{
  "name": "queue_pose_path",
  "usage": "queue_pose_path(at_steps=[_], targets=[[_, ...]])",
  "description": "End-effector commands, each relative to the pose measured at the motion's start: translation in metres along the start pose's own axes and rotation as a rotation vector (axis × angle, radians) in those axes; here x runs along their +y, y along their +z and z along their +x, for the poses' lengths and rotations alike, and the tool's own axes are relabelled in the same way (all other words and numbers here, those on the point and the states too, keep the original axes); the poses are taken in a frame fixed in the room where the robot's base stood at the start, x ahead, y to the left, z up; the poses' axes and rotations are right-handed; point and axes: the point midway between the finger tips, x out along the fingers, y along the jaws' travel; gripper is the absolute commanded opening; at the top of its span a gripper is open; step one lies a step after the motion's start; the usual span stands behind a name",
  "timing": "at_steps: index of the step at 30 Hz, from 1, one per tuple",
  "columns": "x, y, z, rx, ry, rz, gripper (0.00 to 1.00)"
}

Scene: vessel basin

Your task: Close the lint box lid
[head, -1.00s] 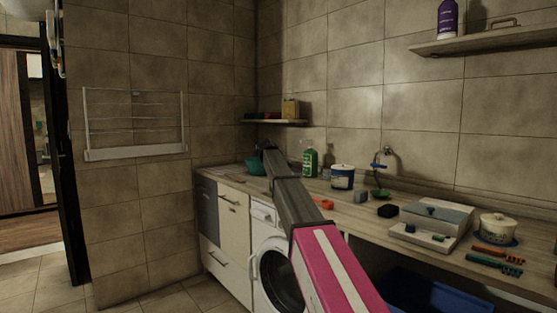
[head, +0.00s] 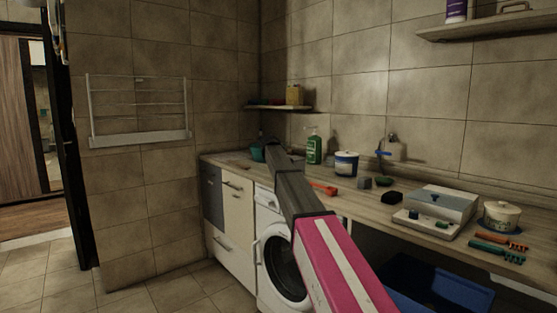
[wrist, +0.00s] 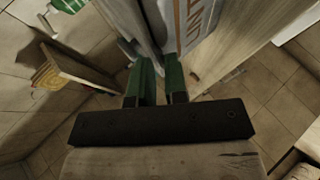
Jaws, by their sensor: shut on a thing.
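A grey-white box (head: 445,203) with a sloped top stands on the right of the counter, behind a pale tray (head: 408,220) with small green and blue pieces. It may be the lint box; I cannot tell whether its lid is open. My pink and dark grey arm crosses the head view, and its far end hides the gripper there. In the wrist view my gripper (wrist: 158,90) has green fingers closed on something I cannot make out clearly. A grey panel with orange lettering (wrist: 195,35) lies just beyond the fingertips.
The counter carries a green bottle (head: 314,148), a blue-white tub (head: 346,164), a white lidded pot (head: 501,217) and brushes (head: 495,246). A washing machine (head: 275,255) stands below, with a blue bin (head: 440,285) to its right. Open floor lies at left.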

Motion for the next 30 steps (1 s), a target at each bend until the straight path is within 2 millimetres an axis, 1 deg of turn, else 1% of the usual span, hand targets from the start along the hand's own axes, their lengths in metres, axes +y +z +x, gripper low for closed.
queue_pose_path(at_steps=[2,3,4,13,17,20,23,30], targets=[[-0.001,0.001,0.0,-0.001,-0.002,0.002,0.0],[-0.001,0.001,0.0,-0.001,-0.002,0.002,0.2],[-0.001,0.001,0.0,-0.001,-0.002,0.002,0.3],[0.0,0.0,0.0,-0.001,-0.001,0.001,0.31],[0.0,0.001,-0.005,0.0,0.0,0.0,0.31],[-0.001,0.001,-0.014,-0.001,-0.001,0.0,0.31],[-0.001,0.002,-0.028,0.0,0.0,0.0,0.31],[-0.001,0.002,-0.074,0.001,0.0,0.001,0.31]])
